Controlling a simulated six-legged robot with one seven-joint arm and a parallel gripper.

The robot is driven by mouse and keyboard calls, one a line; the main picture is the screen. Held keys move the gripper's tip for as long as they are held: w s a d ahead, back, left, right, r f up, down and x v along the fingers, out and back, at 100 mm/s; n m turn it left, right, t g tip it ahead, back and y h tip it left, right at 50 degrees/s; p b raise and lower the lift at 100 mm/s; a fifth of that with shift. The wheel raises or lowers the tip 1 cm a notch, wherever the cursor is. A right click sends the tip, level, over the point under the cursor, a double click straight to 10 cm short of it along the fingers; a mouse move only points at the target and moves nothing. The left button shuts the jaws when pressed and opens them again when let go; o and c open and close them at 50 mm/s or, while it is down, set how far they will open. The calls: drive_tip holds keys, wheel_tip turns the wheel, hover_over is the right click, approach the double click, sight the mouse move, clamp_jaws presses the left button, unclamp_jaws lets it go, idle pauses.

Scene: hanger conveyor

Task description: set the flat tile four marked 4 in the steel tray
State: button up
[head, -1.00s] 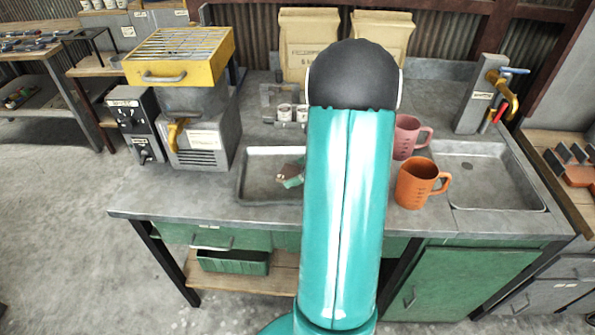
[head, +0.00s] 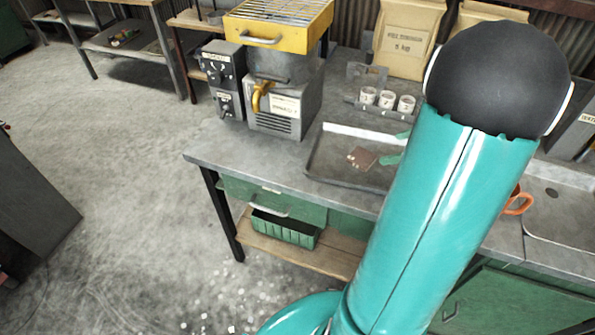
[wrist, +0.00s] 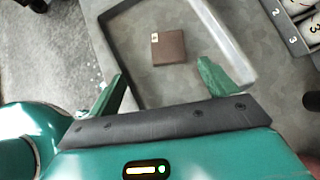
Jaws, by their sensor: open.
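A flat brown tile (head: 362,157) lies in the steel tray (head: 368,131) on the workbench. In the wrist view the tile (wrist: 168,48) lies flat on the tray floor, inside the tray's rim (wrist: 235,48). My gripper (head: 397,147) is open just right of the tile in the head view. In the wrist view my gripper's (wrist: 160,78) green fingers are spread wide, with the tile beyond them and touching neither. My arm hides the tray's right part.
A rack with several white numbered cups (head: 387,102) stands behind the tray. A yellow-topped machine (head: 280,70) is to its left. An orange mug (head: 518,203) is partly hidden behind my arm at right. Paper bags (head: 408,40) stand at the back.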

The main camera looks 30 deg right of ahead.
drive_tip(key=w+a+r+n+g, duration=0.2)
drive_tip(key=a+r+n, duration=0.2)
drive_tip(key=a+n, duration=0.5)
drive_tip(key=w+a+r+n+g, duration=0.15)
drive_tip(key=a+r+n, duration=0.3)
drive_tip(key=a, duration=0.75)
drive_tip(key=s+a+r+n+h, duration=0.1)
drive_tip(key=s+a+r+n, duration=0.1)
drive_tip(key=s+a+n, duration=0.2)
drive_tip(key=s+a+r+n+h, duration=0.2)
drive_tip(key=s+a+n, duration=0.2)
drive_tip(key=a+n, duration=0.7)
drive_tip(key=shift+a+n+t, duration=0.25)
drive_tip(key=shift+n+t, duration=0.2)
drive_tip(key=shift+n, duration=0.7)
